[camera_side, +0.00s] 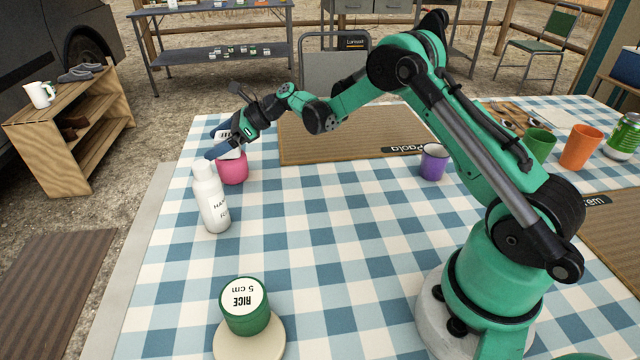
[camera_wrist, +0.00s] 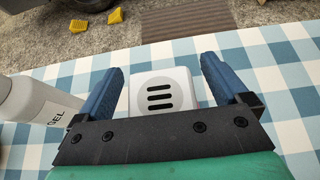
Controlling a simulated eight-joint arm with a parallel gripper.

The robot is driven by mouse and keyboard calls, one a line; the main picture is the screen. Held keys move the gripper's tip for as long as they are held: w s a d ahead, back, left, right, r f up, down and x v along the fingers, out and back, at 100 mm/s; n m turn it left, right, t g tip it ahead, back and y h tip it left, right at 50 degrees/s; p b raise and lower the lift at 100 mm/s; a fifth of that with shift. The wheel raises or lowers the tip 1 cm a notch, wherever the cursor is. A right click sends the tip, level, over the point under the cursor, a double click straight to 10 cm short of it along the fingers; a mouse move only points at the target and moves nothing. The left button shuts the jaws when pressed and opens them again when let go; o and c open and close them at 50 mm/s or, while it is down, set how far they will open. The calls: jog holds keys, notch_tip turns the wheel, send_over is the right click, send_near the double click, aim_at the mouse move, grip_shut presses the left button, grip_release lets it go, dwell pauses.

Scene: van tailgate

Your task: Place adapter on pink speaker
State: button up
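The pink speaker (camera_side: 233,173) stands on the checked cloth at the table's left side in the side view. A white block, which looks like the adapter (camera_side: 232,155), sits on top of it, partly covered by my gripper (camera_side: 214,152). In the wrist view, the adapter (camera_wrist: 162,92) shows a white face with three dark slots. It lies between the two blue fingers of my gripper (camera_wrist: 164,85), with a gap on each side. The fingers are open. The speaker is hidden in the wrist view.
A white gel bottle (camera_side: 211,199) stands close in front of the speaker and left of my fingers in the wrist view (camera_wrist: 35,105). A brown mat (camera_side: 340,135) lies to the right.

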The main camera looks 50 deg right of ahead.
jog(key=shift+r, duration=0.25)
jog(key=v, duration=1.2)
jog(key=s+a+r+n+g+h, duration=0.2)
jog(key=s+a+r+n+h, duration=0.15)
jog(key=s+a+n, duration=0.55)
jog(key=s+f+n+h, duration=0.1)
jog(key=s+n, duration=0.3)
jog(key=n, duration=0.5)
jog(key=s+f+n+h, duration=0.1)
jog(key=s+n+h, duration=0.3)
jog(key=n, duration=0.5)
jog(key=shift+s+a+f+t, duration=0.3)
jog(key=shift+s+a, duration=0.1)
jog(key=shift+s, duration=0.2)
